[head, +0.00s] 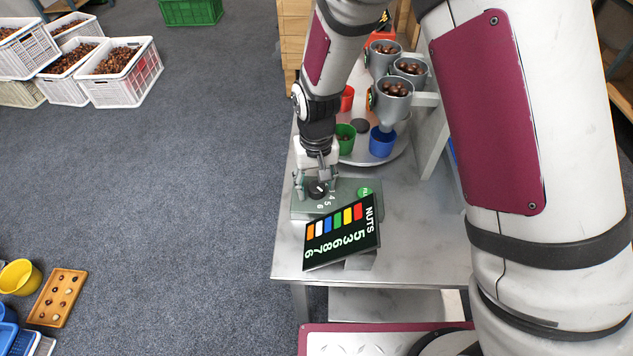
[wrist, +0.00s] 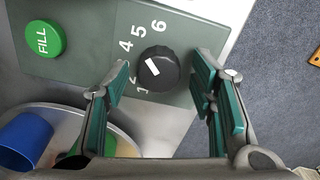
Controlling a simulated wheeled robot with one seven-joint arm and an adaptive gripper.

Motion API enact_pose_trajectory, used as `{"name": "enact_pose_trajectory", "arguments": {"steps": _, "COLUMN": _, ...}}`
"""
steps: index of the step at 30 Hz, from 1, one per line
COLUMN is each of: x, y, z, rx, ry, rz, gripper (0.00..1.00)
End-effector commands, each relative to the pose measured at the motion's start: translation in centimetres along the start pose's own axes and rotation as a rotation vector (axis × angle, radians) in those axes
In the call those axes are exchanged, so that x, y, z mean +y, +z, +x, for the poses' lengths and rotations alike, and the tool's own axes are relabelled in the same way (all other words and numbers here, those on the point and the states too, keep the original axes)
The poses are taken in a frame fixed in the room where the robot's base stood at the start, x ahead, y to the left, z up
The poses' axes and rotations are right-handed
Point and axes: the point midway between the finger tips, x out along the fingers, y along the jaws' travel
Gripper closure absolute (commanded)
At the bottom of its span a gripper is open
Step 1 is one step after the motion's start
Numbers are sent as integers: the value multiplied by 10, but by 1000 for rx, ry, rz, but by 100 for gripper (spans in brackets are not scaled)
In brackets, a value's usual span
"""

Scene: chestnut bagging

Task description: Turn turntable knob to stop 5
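The turntable knob (wrist: 158,68) is black and round with a white pointer mark, on a grey-green control panel (wrist: 185,22). Printed numbers surround it; 4, 5 and 6 read clearly in the wrist view, and a lower one is partly hidden by a finger. The mark slants to the upper left, roughly toward the 4; its exact stop is hard to tell. My gripper (wrist: 160,78) is open, with its green-padded fingers on either side of the knob and visible gaps. In the head view my gripper (head: 316,184) is low over the panel, at the knob (head: 317,189).
A green FILL button (wrist: 44,39) is on the panel. A black NUTS sign (head: 342,234) stands in front. Behind is the round turntable (head: 372,158) with green (head: 345,138) and blue (head: 382,142) cups, under grey hoppers of chestnuts (head: 395,100).

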Motion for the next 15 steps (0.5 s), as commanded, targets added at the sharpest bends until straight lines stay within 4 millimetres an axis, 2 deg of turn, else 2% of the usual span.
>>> {"name": "enact_pose_trajectory", "arguments": {"steps": 9, "x": 0, "y": 0, "z": -3, "rx": 0, "ry": 1, "rz": 0, "gripper": 47}}
{"name": "enact_pose_trajectory", "arguments": {"steps": 15, "x": 0, "y": -1, "z": -28, "rx": 4, "ry": 0, "rz": 0, "gripper": 47}}
